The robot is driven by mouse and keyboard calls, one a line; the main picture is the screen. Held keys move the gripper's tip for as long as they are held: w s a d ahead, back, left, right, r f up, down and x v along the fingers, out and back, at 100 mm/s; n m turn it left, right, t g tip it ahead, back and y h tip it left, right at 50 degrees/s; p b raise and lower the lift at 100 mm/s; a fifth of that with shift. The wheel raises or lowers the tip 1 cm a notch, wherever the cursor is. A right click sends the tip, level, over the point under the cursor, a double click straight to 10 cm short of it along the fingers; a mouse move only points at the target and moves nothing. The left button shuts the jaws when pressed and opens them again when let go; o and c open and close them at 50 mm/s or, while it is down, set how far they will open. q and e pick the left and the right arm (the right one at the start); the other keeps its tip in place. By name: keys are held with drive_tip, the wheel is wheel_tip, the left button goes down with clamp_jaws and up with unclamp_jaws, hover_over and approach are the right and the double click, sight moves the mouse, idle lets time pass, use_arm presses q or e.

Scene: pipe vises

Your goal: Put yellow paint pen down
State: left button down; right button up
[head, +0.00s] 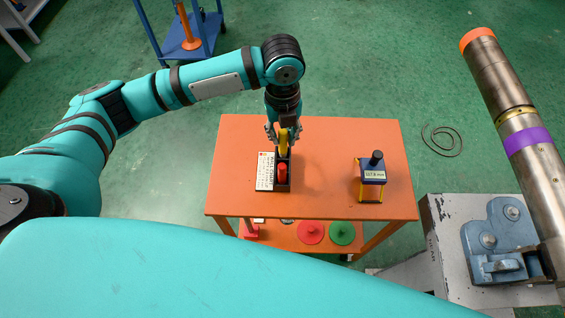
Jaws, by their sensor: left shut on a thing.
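My left gripper (284,134) points down over the orange table (330,140) and is shut on the yellow paint pen (284,137). The pen is upright, just above or in the far part of a small dark holder (283,187); I cannot tell whether it touches the holder. A red item (282,171) stands in the nearer part of the holder. A white label card (265,171) with print is at the holder's left. My right gripper is not in view.
A yellow stand with a dark block and black knob (374,170) is on the table's right side. Red (310,232) and green (342,233) discs lie on the lower shelf. A pipe (515,115) with a purple band rises at the right from a blue-grey vise (500,240).

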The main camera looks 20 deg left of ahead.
sight(282, 155)
use_arm(q)
wheel_tip(282, 155, down, 5)
drive_tip(key=shift+p, duration=0.35)
wheel_tip(282, 155, down, 3)
drive_tip(key=shift+s, duration=0.1)
drive_tip(key=shift+f, duration=0.35)
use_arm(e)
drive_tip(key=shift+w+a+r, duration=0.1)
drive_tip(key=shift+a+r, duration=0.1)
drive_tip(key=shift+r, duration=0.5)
use_arm(q)
drive_tip(key=shift+f, duration=0.2)
drive_tip(key=c, duration=1.2)
unclamp_jaws()
drive_tip(key=shift+o, duration=0.2)
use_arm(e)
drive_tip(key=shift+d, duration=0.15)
